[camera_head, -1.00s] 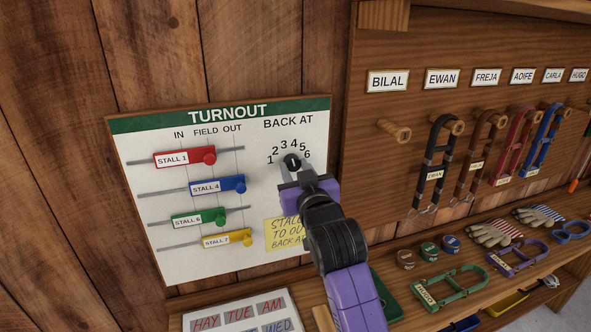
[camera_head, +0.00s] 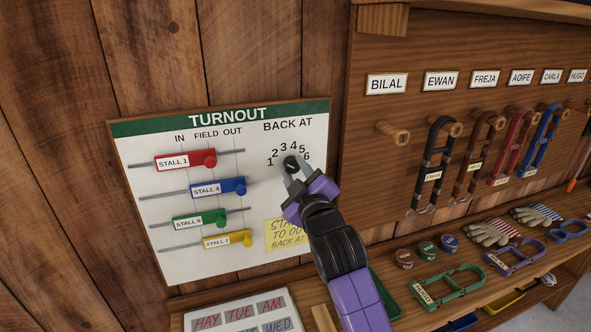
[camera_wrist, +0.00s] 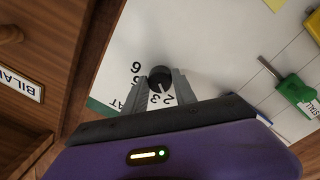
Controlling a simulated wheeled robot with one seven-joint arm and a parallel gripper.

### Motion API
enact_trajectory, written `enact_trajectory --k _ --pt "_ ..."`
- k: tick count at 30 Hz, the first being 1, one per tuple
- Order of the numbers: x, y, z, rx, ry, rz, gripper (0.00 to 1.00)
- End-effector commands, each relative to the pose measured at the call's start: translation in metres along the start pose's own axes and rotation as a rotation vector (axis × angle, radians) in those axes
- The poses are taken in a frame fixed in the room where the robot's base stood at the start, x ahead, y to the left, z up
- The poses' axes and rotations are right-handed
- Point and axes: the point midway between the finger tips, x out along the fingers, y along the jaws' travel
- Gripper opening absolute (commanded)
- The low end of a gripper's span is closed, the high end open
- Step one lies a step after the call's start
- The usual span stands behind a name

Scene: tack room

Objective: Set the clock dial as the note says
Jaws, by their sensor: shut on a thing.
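The clock dial is a small black knob (camera_head: 291,163) under "BACK AT" on the white turnout board (camera_head: 170,259), with the numbers 1 to 6 in an arc above it. A white mark on it shows, but I cannot tell exactly which number it points to. My gripper (camera_head: 293,172) is shut on the knob, reaching in from the lower right. In the wrist view the knob (camera_wrist: 160,77) sits between both grey fingers. The yellow note (camera_head: 287,235) is below the dial, partly hidden by my arm; I read "STA…", "TO OU…" and "BACK AT", the rest is covered.
Stall sliders in red (camera_head: 198,160), blue (camera_head: 229,187), green (camera_head: 212,218) and yellow (camera_head: 236,239) are left of the dial. Name plates and hanging halters are on the right wall. A shelf with halters and gloves (camera_head: 488,233) is below.

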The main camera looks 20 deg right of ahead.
Motion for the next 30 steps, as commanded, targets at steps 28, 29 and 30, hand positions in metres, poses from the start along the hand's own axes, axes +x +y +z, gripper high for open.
enact_trajectory --k 28,29,30 --pt "0.0000 -0.0001 -0.0003 -0.368 0.027 0.002 0.00" --pt "0.0000 -0.0002 -0.0003 -0.368 0.027 0.002 0.00" --pt "0.0000 -0.0002 -0.0003 -0.368 0.027 0.002 0.00"
